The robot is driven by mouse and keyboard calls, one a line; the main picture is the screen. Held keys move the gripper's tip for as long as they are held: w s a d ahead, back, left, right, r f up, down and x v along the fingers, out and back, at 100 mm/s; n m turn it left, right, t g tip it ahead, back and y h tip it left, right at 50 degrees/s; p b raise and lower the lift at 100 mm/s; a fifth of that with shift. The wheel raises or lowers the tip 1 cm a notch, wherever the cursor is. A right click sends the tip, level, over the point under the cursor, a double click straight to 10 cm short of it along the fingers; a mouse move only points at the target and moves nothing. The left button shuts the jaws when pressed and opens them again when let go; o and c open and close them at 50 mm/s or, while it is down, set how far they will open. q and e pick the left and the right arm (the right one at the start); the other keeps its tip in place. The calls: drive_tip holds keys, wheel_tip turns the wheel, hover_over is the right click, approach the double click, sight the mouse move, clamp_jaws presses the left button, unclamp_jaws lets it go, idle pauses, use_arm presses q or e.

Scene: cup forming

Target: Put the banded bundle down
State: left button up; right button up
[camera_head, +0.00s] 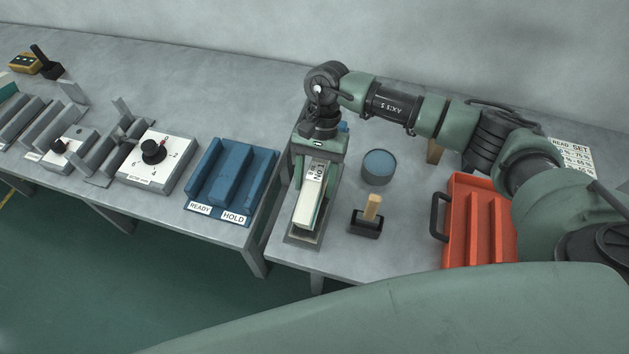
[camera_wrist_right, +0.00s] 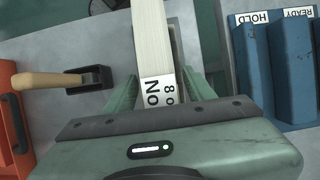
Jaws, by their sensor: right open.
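The banded bundle (camera_head: 307,210) is a long pale stack with a white printed band near its far end. It lies in a narrow grey holder (camera_head: 301,238) on the right-hand table. My right gripper (camera_head: 316,172) is over the far, banded end and is open. In the right wrist view the bundle (camera_wrist_right: 152,40) runs between the two green fingers (camera_wrist_right: 158,88), with the band's print "No" and "8 o" partly cut off by the gripper body. I cannot tell whether the fingers touch the bundle. My left gripper is not in view.
A blue two-slot rack (camera_head: 235,175) marked READY and HOLD stands left of the holder. To the right are a round blue-grey container (camera_head: 379,167), a wooden-handled tool in a black block (camera_head: 367,221) and an orange tray (camera_head: 460,210). A dial box (camera_head: 157,157) stands further left.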

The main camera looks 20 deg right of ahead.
drive_tip(key=b+v, duration=0.4)
drive_tip(key=v, duration=0.6)
drive_tip(key=shift+w+r, duration=0.2)
drive_tip(key=shift+r, duration=0.15)
drive_tip(key=shift+w+d+r, duration=0.1)
drive_tip(key=shift+d+r, duration=0.05)
drive_tip(key=shift+r, duration=0.25)
drive_tip(key=shift+f, duration=0.1)
